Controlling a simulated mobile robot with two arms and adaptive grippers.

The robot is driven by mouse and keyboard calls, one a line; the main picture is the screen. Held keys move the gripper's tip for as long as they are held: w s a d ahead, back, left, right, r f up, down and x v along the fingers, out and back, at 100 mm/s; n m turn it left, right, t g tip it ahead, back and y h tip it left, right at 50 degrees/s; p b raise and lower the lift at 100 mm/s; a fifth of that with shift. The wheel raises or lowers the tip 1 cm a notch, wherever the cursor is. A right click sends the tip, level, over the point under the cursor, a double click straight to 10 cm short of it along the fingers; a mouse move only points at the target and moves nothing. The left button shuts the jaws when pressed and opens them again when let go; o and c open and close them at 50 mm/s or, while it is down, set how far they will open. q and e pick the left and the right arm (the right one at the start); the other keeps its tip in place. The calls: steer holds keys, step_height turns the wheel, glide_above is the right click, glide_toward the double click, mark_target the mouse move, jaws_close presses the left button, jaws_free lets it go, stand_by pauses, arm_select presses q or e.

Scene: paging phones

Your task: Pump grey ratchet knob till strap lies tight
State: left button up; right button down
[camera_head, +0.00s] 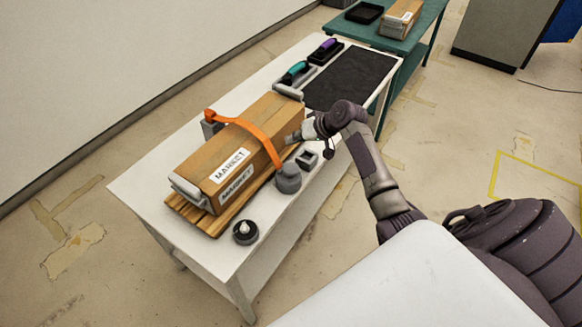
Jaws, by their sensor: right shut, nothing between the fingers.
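A long wooden box (215,160) marked MARKET lies on a slatted wooden pallet (218,222) on the white table. An orange strap (250,128) crosses over the box. It bows in an arc, and its far-left end looks raised off the box top. Its near end runs down to the grey ratchet knob (288,180), which stands beside the box's right side. My right gripper (291,138) is shut and empty near the box's right edge, beyond the knob and apart from it. My left gripper is out of view.
A small grey block (307,159) sits right beside the knob, and a dark round piece (245,232) lies nearer. A black mat (350,78) and teal- and purple-handled tools (295,72) occupy the table's far end. A green table (420,30) stands behind.

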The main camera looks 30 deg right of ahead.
mark_target(290, 167)
step_height(290, 167, down, 8)
steer(key=b, duration=0.7)
steer(key=shift+f, duration=0.1)
steer(key=shift+f+b, duration=0.3)
steer(key=shift+b, duration=0.1)
steer(key=shift+f, duration=0.1)
stand_by(0.7)
steer(key=shift+f, duration=0.35)
steer(key=shift+s+f+b, duration=0.1)
steer(key=shift+f+b, duration=0.75)
steer(key=shift+f, duration=0.35)
stand_by(1.1)
steer(key=shift+r, duration=0.15)
steer(key=shift+r+p, duration=1.4)
steer(key=shift+r, duration=0.05)
